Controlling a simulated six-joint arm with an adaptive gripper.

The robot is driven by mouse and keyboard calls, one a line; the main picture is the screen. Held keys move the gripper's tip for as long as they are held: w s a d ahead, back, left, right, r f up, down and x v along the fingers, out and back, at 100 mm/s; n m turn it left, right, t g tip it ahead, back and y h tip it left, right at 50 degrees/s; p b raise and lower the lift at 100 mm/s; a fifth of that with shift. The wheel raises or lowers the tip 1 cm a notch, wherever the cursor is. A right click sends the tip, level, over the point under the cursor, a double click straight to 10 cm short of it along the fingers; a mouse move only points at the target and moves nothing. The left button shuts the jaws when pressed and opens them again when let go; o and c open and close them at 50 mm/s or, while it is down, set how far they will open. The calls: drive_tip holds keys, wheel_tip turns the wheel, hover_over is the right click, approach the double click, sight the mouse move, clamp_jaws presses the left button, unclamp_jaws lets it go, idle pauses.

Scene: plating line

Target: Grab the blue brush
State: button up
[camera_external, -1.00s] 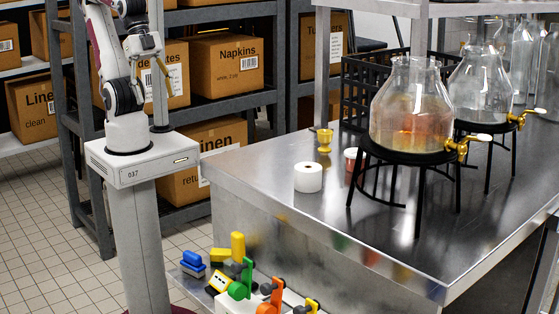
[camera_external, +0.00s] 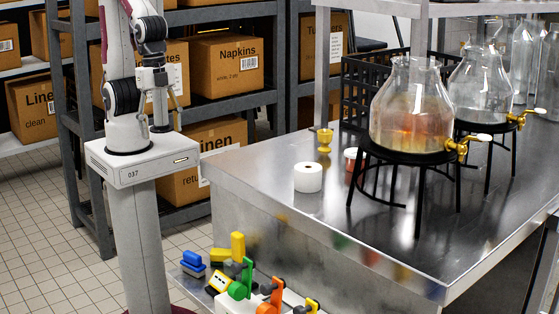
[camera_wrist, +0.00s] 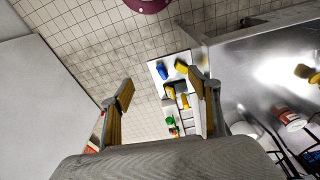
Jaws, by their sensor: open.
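The blue brush (camera_external: 193,259) lies on the low shelf at the bottom of the external view, left of the other cleaning tools. It also shows small in the wrist view (camera_wrist: 163,72), beyond the fingers and at the top left of the white shelf. My gripper (camera_external: 163,108) hangs fingers-down beside my column, well above the brush and apart from it. In the wrist view my gripper's two tan-padded fingers (camera_wrist: 162,96) are spread wide with nothing between them.
A yellow brush (camera_external: 238,246), a green tool (camera_external: 243,282) and an orange tool (camera_external: 271,297) crowd right of the blue one. The steel table (camera_external: 250,178) rises beside them, bearing a paper roll (camera_external: 308,178) and glass dispensers (camera_external: 411,110). Shelves of boxes (camera_external: 226,66) stand behind.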

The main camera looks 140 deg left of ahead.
drive_tip(key=w+d+f+m+g, duration=0.15)
drive_tip(key=w+f+m, duration=0.35)
drive_tip(key=f, duration=0.6)
drive_tip(key=m, duration=0.8)
hover_over(192, 254)
drive_tip(key=f, duration=0.9)
drive_tip(key=s+f, duration=0.1)
drive_tip(key=f, duration=0.3)
drive_tip(key=shift+f, duration=0.15)
drive_tip(key=shift+w+m, duration=0.3)
drive_tip(key=shift+m, duration=0.5)
drive_tip(key=shift+f, duration=1.3)
drive_tip(key=shift+f, duration=0.1)
drive_tip(key=shift+w+f, duration=0.1)
drive_tip(key=shift+f, duration=2.4)
